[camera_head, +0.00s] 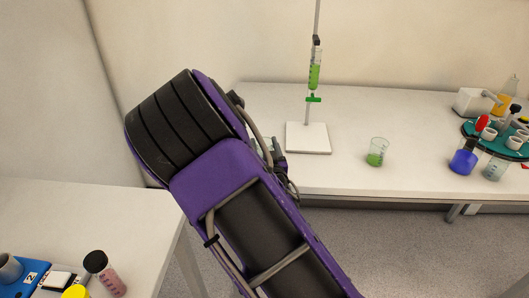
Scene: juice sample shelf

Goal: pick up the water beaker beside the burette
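The burette (315,70) holds green liquid and is held upright on a stand with a white base (308,138). A small clear glass edge (266,146) shows left of that base, mostly hidden behind my arm. It may be the water beaker, but its contents cannot be made out. A beaker with green liquid (377,152) stands on the table right of the stand base. My gripper (279,161) is mostly hidden behind my arm, near the table's front edge and close to the glass edge. Its fingers and whether it holds anything cannot be seen.
At the right are a green rack (470,129) with several cups, a blue flask (463,160), a clear beaker (494,168) and a white device (473,102). A nearer table (90,215) at lower left holds a pink-filled bottle (108,277). The back table is clear around the green beaker.

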